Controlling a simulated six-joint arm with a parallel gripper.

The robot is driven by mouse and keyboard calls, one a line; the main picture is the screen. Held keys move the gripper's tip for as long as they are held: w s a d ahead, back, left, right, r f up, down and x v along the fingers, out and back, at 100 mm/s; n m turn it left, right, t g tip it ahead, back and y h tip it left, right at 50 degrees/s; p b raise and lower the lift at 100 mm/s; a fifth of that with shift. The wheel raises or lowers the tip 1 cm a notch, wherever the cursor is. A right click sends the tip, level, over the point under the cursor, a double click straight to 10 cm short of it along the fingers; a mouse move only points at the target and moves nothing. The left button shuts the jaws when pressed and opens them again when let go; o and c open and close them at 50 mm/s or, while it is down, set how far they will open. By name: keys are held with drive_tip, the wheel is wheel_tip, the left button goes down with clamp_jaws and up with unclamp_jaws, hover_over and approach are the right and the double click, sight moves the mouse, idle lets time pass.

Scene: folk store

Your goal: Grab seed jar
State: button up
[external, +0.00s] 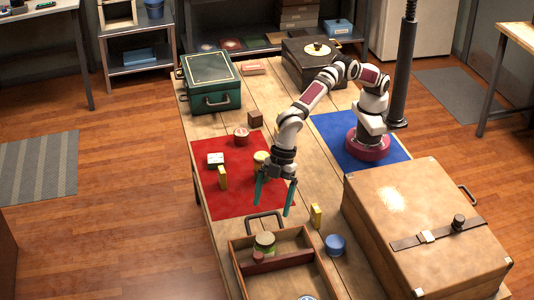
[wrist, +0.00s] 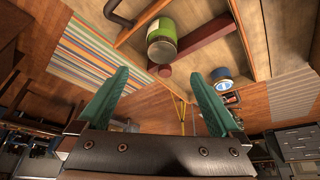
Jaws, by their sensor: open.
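A glass jar with a green band (external: 265,243) stands in the open wooden tray (external: 235,262) at the front of the table; it looks like the seed jar, but I cannot read a label. In the wrist view the green jar (wrist: 162,35) shows ahead of the fingers, a little above the gap between them. My gripper (external: 273,200) has green fingers spread apart, pointing down near the tray's back edge and handle. It is open and empty in the wrist view too (wrist: 159,78), and does not touch the jar.
A dark red divider (external: 282,262) crosses the tray beside the jar. A blue tin (external: 335,245) and a yellow block (external: 316,216) stand right of the tray. A large tan case (external: 425,215) fills the right. The red mat (external: 235,200) holds several small items.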

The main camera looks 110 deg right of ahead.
sight(266, 237)
drive_tip(key=x, duration=1)
drive_tip(key=shift+s+f, duration=0.2)
drive_tip(key=shift+f, duration=0.3)
drive_tip(key=shift+r, duration=0.1)
clamp_jaws()
